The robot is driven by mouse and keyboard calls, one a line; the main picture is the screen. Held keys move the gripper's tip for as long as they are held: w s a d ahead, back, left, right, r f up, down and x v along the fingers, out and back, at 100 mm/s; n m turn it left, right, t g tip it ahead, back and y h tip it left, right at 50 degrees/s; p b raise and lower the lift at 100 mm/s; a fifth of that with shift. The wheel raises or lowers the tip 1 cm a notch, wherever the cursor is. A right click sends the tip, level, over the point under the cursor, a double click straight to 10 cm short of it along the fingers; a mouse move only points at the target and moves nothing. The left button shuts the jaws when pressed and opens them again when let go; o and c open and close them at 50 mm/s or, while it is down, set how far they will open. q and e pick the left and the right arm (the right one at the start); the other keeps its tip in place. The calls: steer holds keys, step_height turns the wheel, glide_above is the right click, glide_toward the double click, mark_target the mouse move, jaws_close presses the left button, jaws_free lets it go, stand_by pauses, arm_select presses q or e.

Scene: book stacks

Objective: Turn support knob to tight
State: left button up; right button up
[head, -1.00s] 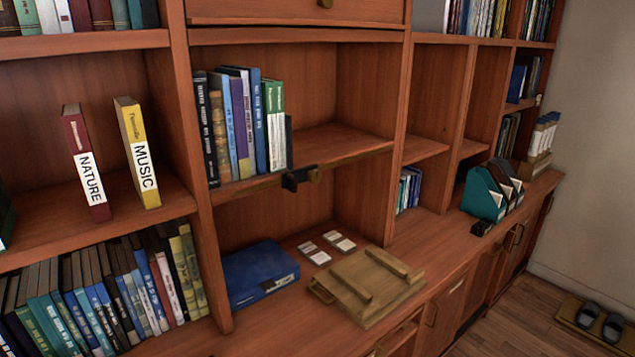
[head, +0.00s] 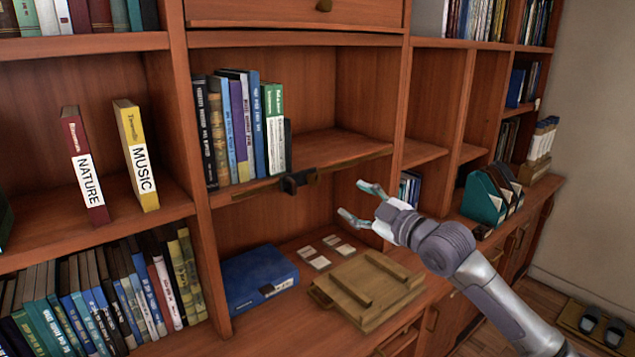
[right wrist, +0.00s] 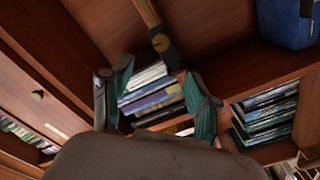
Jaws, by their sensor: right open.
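The support knob (head: 313,177) is a small brownish-brass knob beside a black bracket (head: 291,184) on the front edge of the middle shelf. In the right wrist view the knob (right wrist: 160,42) shows as a brass disc on a dark block, just beyond the fingertips. My right gripper (head: 357,200) is open and empty, its teal-tipped fingers pointing left, to the right of the knob and apart from it. In the right wrist view the gripper (right wrist: 157,76) has its fingers spread below the knob. My left gripper is not in view. I cannot read the knob's setting.
A row of books (head: 240,130) stands on the middle shelf behind the bracket. Below are a blue box (head: 257,277), white cards (head: 325,250) and a wooden stand (head: 368,287). There is open air in front of the shelf.

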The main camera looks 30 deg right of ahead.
mark_target(316, 181)
steer(key=w+p, duration=0.1)
steer(key=w, duration=0.3)
steer(key=w+p, duration=0.1)
steer(key=w, duration=0.3)
steer(key=w+a+p, duration=0.1)
steer(key=w+p, duration=0.1)
steer(key=w, duration=0.2)
steer(key=shift+w, duration=0.15)
steer(key=shift+w+a+f, duration=0.1)
steer(key=shift+w, duration=0.6)
steer(key=shift+c, duration=0.4)
jaws_close()
